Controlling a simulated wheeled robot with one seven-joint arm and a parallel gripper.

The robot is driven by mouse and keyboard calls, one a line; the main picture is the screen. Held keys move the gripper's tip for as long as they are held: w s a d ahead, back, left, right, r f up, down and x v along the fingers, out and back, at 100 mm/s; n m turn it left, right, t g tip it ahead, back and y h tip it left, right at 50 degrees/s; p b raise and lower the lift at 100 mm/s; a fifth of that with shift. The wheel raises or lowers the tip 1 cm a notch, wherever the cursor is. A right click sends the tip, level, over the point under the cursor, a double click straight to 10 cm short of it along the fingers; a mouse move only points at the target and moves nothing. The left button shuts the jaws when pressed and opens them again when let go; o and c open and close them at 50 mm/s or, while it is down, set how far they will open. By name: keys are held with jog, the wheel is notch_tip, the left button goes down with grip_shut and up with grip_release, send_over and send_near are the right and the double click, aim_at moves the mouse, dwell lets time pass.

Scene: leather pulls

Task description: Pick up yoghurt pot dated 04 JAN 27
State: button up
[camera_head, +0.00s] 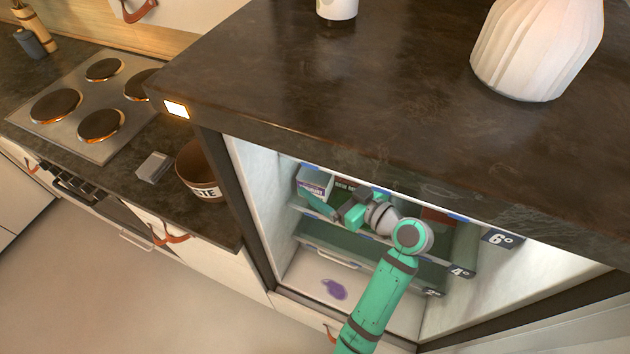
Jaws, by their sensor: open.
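A pale, box-like container with a purple label (315,184) stands at the left of the upper shelf in the open fridge. Its print is too small to read, so I cannot tell whether it is a yoghurt pot or what date it bears. My green arm reaches into the fridge from below. My gripper (332,208) is open at that shelf, just in front of and to the right of this container. I cannot tell whether they touch. My wrist hides much of the shelf behind it, and no pot dated 04 JAN 27 can be made out.
The dark fridge top (350,90) overhangs the opening. Shelf tags read 6° (500,239) and 4° (459,271). A purple spill (334,289) lies on the fridge floor. A brown waste bin (199,172) and a stove (95,105) with glowing rings are at left.

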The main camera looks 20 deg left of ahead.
jog(key=shift+x, duration=0.8)
jog(key=shift+w, duration=0.15)
jog(key=shift+c, duration=0.3)
jog(key=c, duration=1.5)
jog(key=shift+r, duration=0.1)
